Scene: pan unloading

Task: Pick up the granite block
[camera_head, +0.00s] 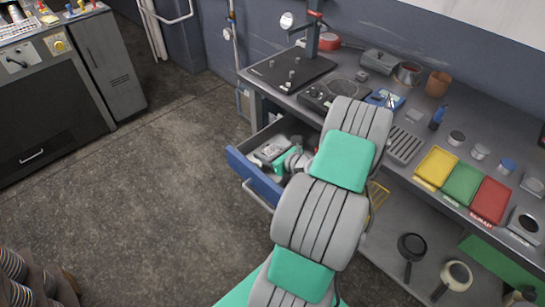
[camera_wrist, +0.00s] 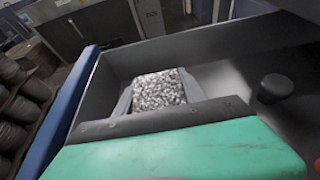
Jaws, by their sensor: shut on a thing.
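The granite block (camera_wrist: 158,90) is a speckled grey-and-white block in the wrist view, just beyond the dark edge of my gripper. My gripper (camera_wrist: 158,100) is shut on it, with a grey finger along each side. In the head view my gripper (camera_head: 272,152) is down in the open drawer (camera_head: 250,176) with the blue front, under my arm. The block is too small to make out clearly there. I cannot tell whether its underside touches the drawer floor.
The drawer's blue front (camera_wrist: 72,112) and dark walls stand close around my gripper. A dark round knob-like piece (camera_wrist: 275,87) lies to the right in the drawer. Above is the workbench (camera_head: 405,120) with yellow, green and red trays (camera_head: 490,200). Open floor lies left.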

